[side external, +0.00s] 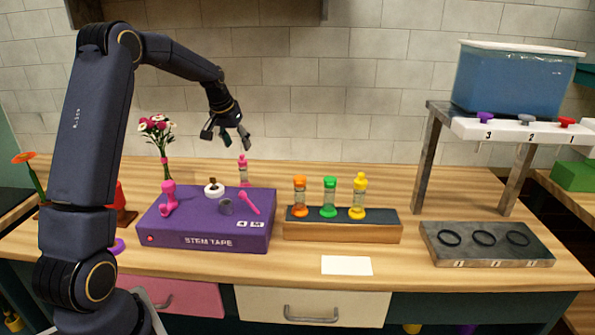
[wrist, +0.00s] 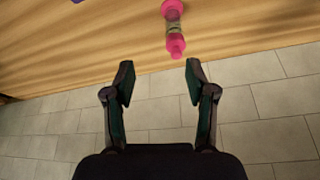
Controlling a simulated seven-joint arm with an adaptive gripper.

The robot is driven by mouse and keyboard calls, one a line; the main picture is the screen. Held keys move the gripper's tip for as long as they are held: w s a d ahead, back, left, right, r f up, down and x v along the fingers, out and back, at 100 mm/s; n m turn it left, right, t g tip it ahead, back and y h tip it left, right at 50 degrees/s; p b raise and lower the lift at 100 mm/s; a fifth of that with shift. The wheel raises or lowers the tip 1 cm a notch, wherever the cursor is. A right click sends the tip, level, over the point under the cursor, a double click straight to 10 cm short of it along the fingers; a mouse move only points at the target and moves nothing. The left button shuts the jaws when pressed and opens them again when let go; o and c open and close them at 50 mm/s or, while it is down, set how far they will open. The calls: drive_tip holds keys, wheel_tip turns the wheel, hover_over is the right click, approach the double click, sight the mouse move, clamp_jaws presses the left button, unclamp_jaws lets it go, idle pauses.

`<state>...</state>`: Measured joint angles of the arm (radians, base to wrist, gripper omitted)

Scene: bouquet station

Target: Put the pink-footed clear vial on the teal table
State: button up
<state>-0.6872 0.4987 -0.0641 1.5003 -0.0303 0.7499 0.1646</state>
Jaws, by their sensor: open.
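The clear vial with a pink foot and pink top (side external: 244,172) stands upright on the wooden counter, just behind the purple box. In the wrist view the vial (wrist: 173,28) shows at the top, beyond the fingertips and a little right of the middle between them. My gripper (side external: 227,136) is open and empty, above the vial and slightly left of it in the side view. In the wrist view the fingers (wrist: 160,82) are wide apart and touch nothing. I cannot make out a separate teal table; dark teal cabinet fronts (side external: 440,310) show below the counter.
The purple stem tape box (side external: 205,240) carries small pink items, a white roll and a grey cup. A wooden rack (side external: 345,232) holds orange, green and yellow vials. Flowers (side external: 160,135) stand left. A grey ring tray (side external: 485,258) and raised blue tank (side external: 515,80) are right.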

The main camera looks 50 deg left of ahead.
drive_tip(key=s+d+r+m, duration=0.25)
drive_tip(key=d+r, duration=0.45)
drive_tip(key=d, duration=0.5)
drive_tip(key=s+d+r+m+t+h, duration=0.1)
drive_tip(key=s+d+r+m, duration=0.15)
drive_tip(key=s+d, duration=1.05)
drive_tip(key=s+d+f+h, duration=0.1)
drive_tip(key=s+d+f, duration=0.2)
drive_tip(key=s+d, duration=0.3)
drive_tip(key=s, duration=0.2)
drive_tip(key=shift+s+d+m+t, duration=0.3)
drive_tip(key=shift+s+d, duration=0.05)
